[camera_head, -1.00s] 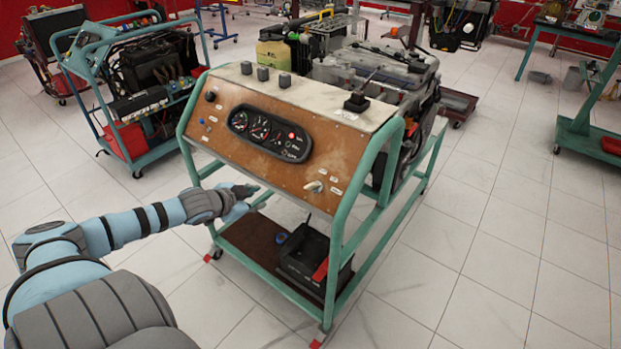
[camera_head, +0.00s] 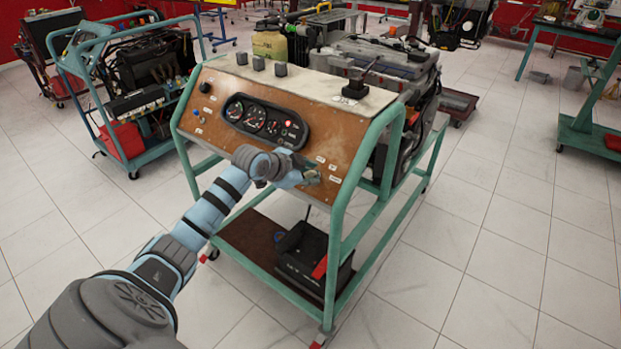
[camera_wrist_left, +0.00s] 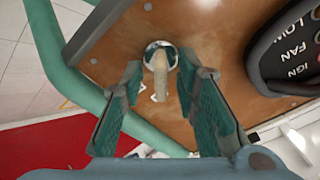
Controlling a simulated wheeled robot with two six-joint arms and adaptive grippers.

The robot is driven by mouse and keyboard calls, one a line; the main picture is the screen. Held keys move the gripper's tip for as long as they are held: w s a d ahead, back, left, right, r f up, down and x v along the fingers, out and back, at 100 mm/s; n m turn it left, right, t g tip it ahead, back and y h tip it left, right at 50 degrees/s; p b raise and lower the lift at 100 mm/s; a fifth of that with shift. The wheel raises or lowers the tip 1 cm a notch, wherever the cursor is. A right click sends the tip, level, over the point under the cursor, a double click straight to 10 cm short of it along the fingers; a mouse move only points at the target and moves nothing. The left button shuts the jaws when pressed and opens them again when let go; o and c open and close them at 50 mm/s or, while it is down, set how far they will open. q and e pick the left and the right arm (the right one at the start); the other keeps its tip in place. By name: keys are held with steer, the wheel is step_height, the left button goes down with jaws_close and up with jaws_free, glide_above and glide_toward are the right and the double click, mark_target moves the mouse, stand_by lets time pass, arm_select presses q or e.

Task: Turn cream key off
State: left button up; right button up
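The cream key (camera_wrist_left: 160,75) sits in a round metal switch on the brown panel (camera_wrist_left: 215,75) in the left wrist view. My left gripper (camera_wrist_left: 158,85) is open, with one finger on each side of the key. A gap shows between the key and each finger. In the head view the left gripper (camera_head: 308,177) is at the lower right part of the panel (camera_head: 225,140) and hides the key. My right gripper is not in view.
The panel is on a green-framed engine trainer (camera_head: 345,225) with a gauge cluster (camera_head: 264,122) left of the gripper. A black battery (camera_head: 305,258) stands on its lower shelf. Another trainer cart (camera_head: 150,155) is at the left.

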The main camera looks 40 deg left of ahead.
arm_select(q)
steer(key=shift+w+f, duration=0.2)
steer(key=shift+c, duration=0.2)
jaws_close()
steer(key=shift+r, duration=0.1)
